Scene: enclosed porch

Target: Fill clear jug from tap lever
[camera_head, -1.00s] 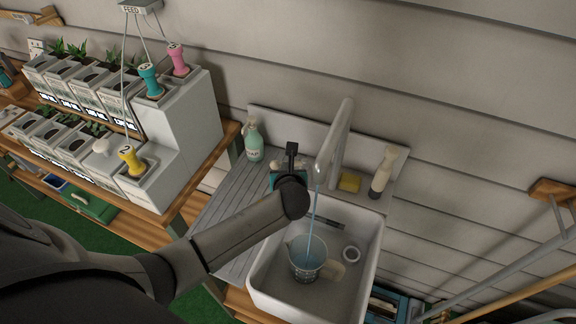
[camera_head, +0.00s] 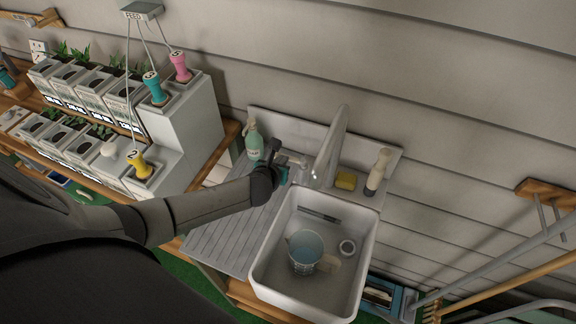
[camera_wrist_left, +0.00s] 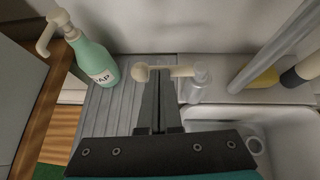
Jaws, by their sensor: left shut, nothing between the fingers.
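The clear jug (camera_head: 305,249) stands upright in the white sink (camera_head: 262,268), with bluish water in it. The tap spout (camera_head: 333,150) arches over the sink, and no stream shows from it. The pale tap lever (camera_head: 294,159) sits left of the spout; in the left wrist view the lever (camera_wrist_left: 172,71) points left and ends in a round knob. My left gripper (camera_wrist_left: 157,103) is shut and empty, its fingertips just in front of the lever; whether they touch it I cannot tell. In the head view the left gripper (camera_head: 281,165) is at the lever. My right gripper is not in view.
A yellow sponge (camera_head: 346,181) and a brush (camera_head: 377,171) are right of the tap. Planters and coloured handles fill the left bench.

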